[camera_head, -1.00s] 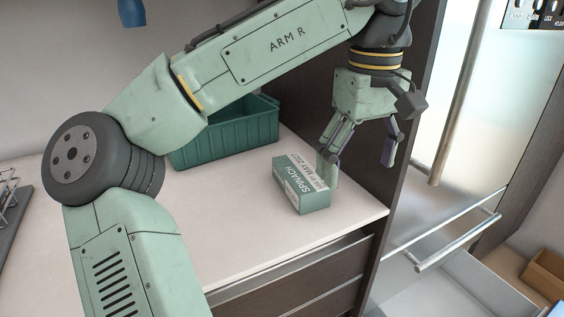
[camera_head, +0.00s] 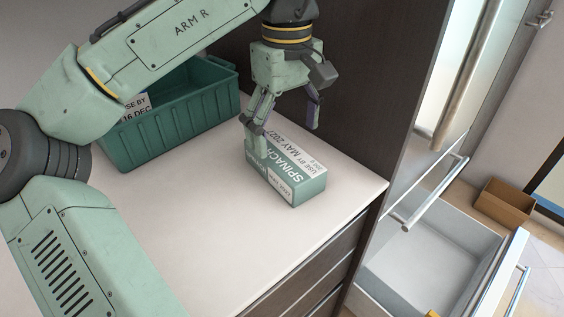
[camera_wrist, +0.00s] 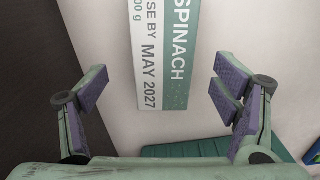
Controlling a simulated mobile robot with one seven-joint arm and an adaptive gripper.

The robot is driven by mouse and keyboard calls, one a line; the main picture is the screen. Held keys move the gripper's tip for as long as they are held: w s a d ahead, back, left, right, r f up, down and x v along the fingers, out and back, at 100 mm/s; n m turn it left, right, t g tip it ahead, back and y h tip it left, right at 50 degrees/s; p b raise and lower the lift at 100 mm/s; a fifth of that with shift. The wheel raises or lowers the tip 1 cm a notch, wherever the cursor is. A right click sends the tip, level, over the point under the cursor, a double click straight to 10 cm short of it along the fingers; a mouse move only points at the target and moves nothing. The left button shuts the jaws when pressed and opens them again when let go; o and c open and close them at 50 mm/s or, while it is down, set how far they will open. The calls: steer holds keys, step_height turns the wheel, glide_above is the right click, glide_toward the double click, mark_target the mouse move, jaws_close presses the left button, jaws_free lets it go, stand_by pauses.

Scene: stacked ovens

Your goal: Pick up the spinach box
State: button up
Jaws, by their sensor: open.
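The spinach box (camera_head: 293,172) is a green and white carton lying on the white counter, with "SPINACH" and "USE BY MAY 2027" on its top. My gripper (camera_head: 284,136) is open above the box's far end, with one finger in front of it in the head view and the other behind. In the wrist view the box (camera_wrist: 166,55) shows between and beyond the fingers of my gripper (camera_wrist: 160,92). Its far end is cut off by the top of the frame. Nothing is held.
A green bin (camera_head: 178,118) with a "16 DEC" label stands on the counter (camera_head: 215,235) behind left of the box. A dark panel (camera_head: 375,80) rises behind right. At right are an open white drawer (camera_head: 430,245) and a brown box (camera_head: 505,201) on the floor.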

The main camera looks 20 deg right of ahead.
mark_target(283, 153)
steer(key=shift+a+f+p, duration=0.2)
steer(key=shift+f+p, duration=0.2)
steer(key=shift+f, duration=2.3)
steer(key=shift+c, duration=0.4)
steer(key=c, duration=1.4)
